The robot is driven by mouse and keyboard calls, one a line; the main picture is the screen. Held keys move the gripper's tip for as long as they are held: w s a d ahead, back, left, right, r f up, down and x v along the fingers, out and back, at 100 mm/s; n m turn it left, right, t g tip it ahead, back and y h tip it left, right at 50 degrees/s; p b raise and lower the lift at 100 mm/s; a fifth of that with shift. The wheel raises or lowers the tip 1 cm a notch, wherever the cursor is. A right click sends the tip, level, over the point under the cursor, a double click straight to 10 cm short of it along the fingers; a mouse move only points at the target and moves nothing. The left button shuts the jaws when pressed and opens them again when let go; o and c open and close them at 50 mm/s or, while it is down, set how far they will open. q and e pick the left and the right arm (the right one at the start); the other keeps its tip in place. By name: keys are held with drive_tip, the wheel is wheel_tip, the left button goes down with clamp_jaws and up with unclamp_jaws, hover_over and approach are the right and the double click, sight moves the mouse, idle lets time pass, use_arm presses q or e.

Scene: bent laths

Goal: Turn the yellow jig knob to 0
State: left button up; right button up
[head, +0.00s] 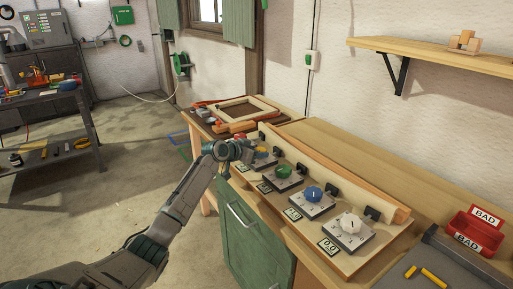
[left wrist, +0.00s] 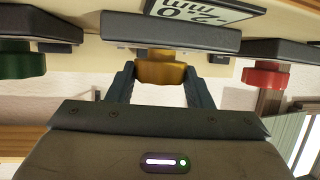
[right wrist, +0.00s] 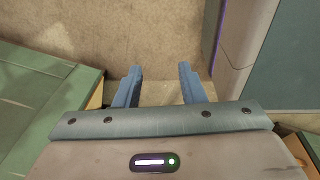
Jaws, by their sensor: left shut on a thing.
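The yellow jig knob (left wrist: 160,68) sits on a grey plate (left wrist: 185,32) and lies between the two fingers of my left gripper (left wrist: 160,82), which is shut on it. In the head view the yellow knob (head: 262,154) shows just right of my left gripper (head: 248,153), partly covered by it. A small display (left wrist: 205,10) beside the plate appears upside down in the left wrist view and seems to read -2.0 mm. My right gripper (right wrist: 160,88) is open and empty above the floor, seen only in the right wrist view.
A green knob (head: 284,171), a blue knob (head: 313,193) and a white knob (head: 349,222) stand in the same row on the bench. A red knob (left wrist: 265,75) neighbours the yellow one. A wooden frame (head: 245,108) lies behind; red bins (head: 474,230) stand at right.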

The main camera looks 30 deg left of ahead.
use_arm(q)
drive_tip(key=shift+d+r+n+y+p, duration=0.15)
drive_tip(key=shift+n+y+p, duration=0.4)
drive_tip(key=shift+p, duration=0.4)
use_arm(e)
drive_tip(key=s+f, duration=0.2)
drive_tip(key=s, duration=0.4)
use_arm(q)
drive_tip(key=n+y+p, duration=0.1)
drive_tip(key=p, duration=0.2)
drive_tip(key=n+y+p, duration=0.1)
drive_tip(key=y+p, duration=0.1)
drive_tip(key=n+y+p, duration=0.1)
drive_tip(key=n+p, duration=0.1)
drive_tip(key=p, duration=0.1)
drive_tip(key=shift+d+y+p, duration=0.25)
drive_tip(key=shift+y+p, duration=0.05)
drive_tip(key=shift+y, duration=0.05)
drive_tip(key=shift+n+y+p, duration=0.35)
drive_tip(key=shift+n+y, duration=0.1)
drive_tip(key=shift+y, duration=0.15)
drive_tip(key=shift+d+n+g+y, duration=0.1)
drive_tip(key=shift+n+g+y, duration=0.2)
drive_tip(key=shift+n+y, duration=0.2)
use_arm(e)
wheel_tip(320, 180, up, 9)
drive_tip(key=s, duration=0.1)
drive_tip(key=shift+s+d+r, duration=0.15)
drive_tip(key=shift+s+r, duration=0.05)
drive_tip(key=shift+s, duration=0.05)
